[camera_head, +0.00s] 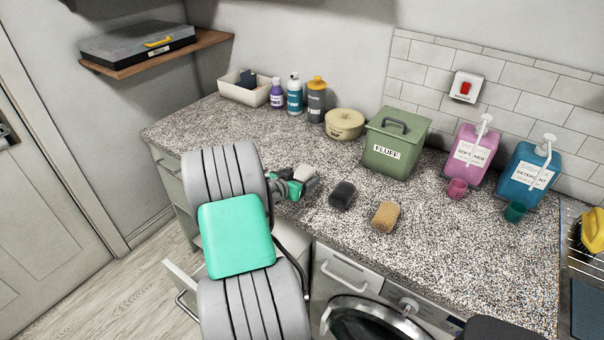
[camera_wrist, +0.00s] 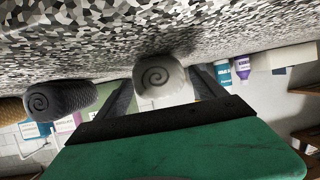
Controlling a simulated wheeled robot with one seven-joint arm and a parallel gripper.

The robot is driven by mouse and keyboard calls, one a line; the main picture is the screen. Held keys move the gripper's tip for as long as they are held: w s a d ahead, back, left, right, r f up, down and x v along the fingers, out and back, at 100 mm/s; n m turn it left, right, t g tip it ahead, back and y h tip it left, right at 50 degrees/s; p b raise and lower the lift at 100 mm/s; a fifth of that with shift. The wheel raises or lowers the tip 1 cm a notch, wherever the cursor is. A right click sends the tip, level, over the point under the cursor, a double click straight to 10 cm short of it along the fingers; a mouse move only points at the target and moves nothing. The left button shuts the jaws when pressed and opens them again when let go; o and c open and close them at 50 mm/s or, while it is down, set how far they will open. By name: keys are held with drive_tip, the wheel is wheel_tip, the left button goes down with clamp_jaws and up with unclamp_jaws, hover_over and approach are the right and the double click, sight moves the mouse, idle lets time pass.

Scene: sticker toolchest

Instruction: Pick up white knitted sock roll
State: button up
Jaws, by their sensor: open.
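The white knitted sock roll (camera_head: 304,172) lies on the speckled countertop, partly hidden by my gripper in the head view. In the wrist view the white sock roll (camera_wrist: 160,80) shows its spiral end between the two fingers. My gripper (camera_head: 306,185) is open, with a finger on either side of the roll. In the wrist view, my gripper (camera_wrist: 163,92) shows a gap beside the roll on the right; whether the left finger touches it I cannot tell. A dark grey sock roll (camera_head: 342,195) and a tan sock roll (camera_head: 385,216) lie to the right.
A green FLUFF box (camera_head: 396,142), a round tan tin (camera_head: 344,124) and several bottles stand along the back. Pink (camera_head: 470,152) and blue (camera_head: 529,173) dispensers stand at the right. An open drawer (camera_head: 183,284) is below the counter. The countertop front right is clear.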

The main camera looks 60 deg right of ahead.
drive_tip(key=shift+x, duration=0.9)
drive_tip(key=shift+a, duration=0.1)
drive_tip(key=c, duration=1.5)
drive_tip(key=shift+o, duration=0.2)
drive_tip(key=shift+w+r, duration=0.1)
drive_tip(key=shift+r, duration=0.05)
